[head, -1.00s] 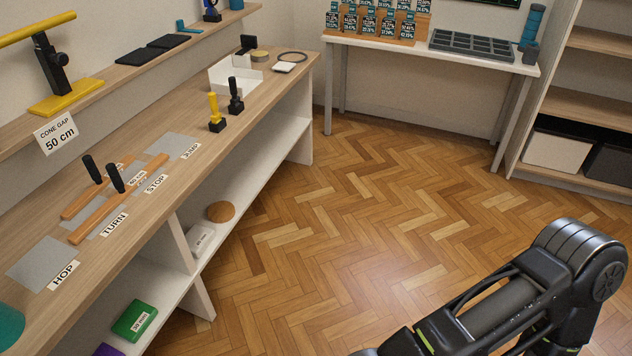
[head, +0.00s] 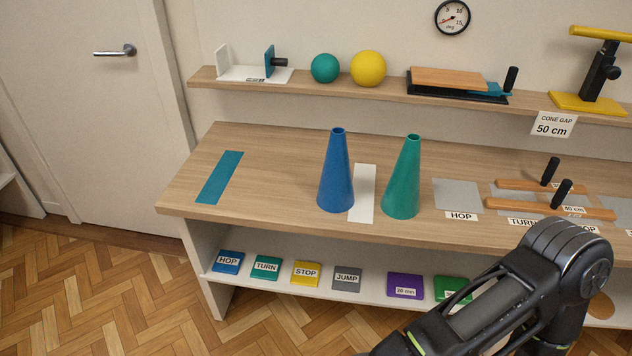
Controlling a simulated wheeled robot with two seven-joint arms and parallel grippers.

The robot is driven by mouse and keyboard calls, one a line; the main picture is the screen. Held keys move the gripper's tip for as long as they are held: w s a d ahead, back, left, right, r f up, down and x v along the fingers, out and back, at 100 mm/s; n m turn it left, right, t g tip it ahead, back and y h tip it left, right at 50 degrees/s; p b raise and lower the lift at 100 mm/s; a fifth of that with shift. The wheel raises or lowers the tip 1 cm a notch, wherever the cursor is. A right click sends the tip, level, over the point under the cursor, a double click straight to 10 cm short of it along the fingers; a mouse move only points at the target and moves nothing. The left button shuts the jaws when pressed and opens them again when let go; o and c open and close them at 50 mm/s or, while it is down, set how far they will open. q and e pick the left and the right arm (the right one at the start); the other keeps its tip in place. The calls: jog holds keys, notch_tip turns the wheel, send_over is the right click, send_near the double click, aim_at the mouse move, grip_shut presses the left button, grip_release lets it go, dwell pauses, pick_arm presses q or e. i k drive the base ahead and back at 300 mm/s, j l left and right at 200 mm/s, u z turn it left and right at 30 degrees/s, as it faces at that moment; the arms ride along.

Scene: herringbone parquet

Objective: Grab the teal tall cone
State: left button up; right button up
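The teal tall cone (head: 403,182) stands upright on the wooden bench top in the head view, right of the middle. A blue tall cone (head: 337,178) stands upright to its left, with a white strip (head: 363,193) lying between them. My black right arm comes in from the lower right, in front of the bench and below and right of the teal cone. Its gripper is outside the picture. My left gripper is not in view either. Nothing touches the teal cone.
The bench (head: 278,150) has a teal strip (head: 220,177) at left and grey HOP pad (head: 457,195) right of the cones. Handled wooden bars (head: 590,211) lie farther right. A wall shelf (head: 215,82) above holds balls and tools. Labelled beanbag-like blocks (head: 306,274) lie on the lower shelf.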

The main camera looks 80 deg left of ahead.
aim_at(400, 199)
jog(key=u, duration=2.25)
jog(key=i+j+z, duration=0.1)
jog(key=z, duration=1.1)
jog(key=j+z, duration=0.25)
jog(key=j, duration=0.15)
jog(key=k+j+z, duration=0.1)
jog(key=j+z, duration=0.15)
jog(key=j, duration=0.15)
jog(key=k+j+z, duration=0.1)
jog(key=j+z, duration=0.15)
jog(key=j, duration=0.15)
jog(key=k+j+z, duration=0.15)
jog(key=j+z, duration=0.15)
jog(key=k+j, duration=0.15)
jog(key=j, duration=0.2)
jog(key=k+j, duration=0.1)
jog(key=j, duration=0.2)
